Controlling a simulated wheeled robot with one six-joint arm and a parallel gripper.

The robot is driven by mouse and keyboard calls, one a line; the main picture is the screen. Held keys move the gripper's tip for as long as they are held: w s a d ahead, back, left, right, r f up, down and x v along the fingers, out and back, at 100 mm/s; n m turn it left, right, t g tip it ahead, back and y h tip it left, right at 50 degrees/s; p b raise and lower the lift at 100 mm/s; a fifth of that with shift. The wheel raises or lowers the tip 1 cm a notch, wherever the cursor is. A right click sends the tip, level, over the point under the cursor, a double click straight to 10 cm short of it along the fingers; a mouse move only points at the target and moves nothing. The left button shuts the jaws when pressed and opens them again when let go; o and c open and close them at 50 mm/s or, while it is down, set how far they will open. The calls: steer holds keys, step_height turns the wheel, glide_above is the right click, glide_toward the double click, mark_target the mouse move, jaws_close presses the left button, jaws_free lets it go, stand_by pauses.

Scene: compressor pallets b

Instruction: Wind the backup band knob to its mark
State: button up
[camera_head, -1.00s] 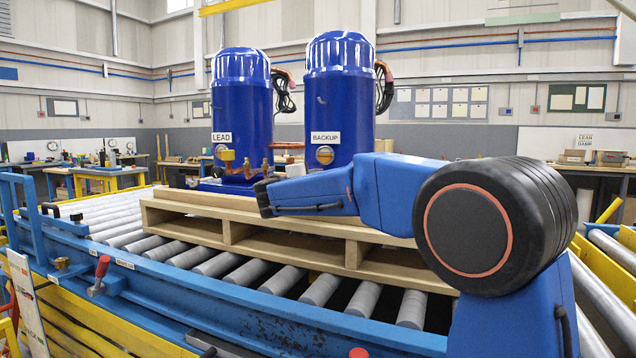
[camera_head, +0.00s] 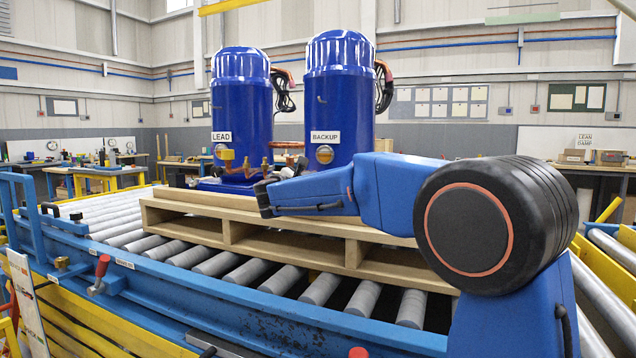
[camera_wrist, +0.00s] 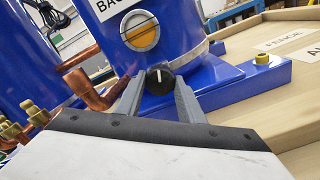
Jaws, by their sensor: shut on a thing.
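The compressor labelled BACKUP (camera_head: 338,90) is a tall blue cylinder on the wooden pallet (camera_head: 355,255). In the wrist view a small black knob (camera_wrist: 160,78) with a white pointer line sits low on its front, below a round orange-and-grey sight glass (camera_wrist: 140,34). The pointer is close to upright in that view. My gripper (camera_wrist: 158,88) is shut on the knob, one grey finger on each side. In the head view my gripper (camera_head: 278,180) is at the compressor's foot, and my arm hides the knob. I cannot make out the knob's mark.
The LEAD compressor (camera_head: 240,100) stands left of the BACKUP one. Copper pipes (camera_wrist: 92,88) run close to the left of my gripper. Brass fittings (camera_wrist: 32,115) are farther left. The pallet rests on a roller conveyor (camera_head: 280,280) with a blue side rail (camera_head: 200,310).

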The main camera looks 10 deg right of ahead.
steer(key=shift+f+n, duration=0.15)
steer(key=shift+n, duration=0.45)
steer(key=o, duration=1.1)
steer(key=shift+c, duration=0.2)
steer(key=shift+a, duration=0.1)
steer(key=v, duration=1.7)
steer(key=shift+s, duration=0.15)
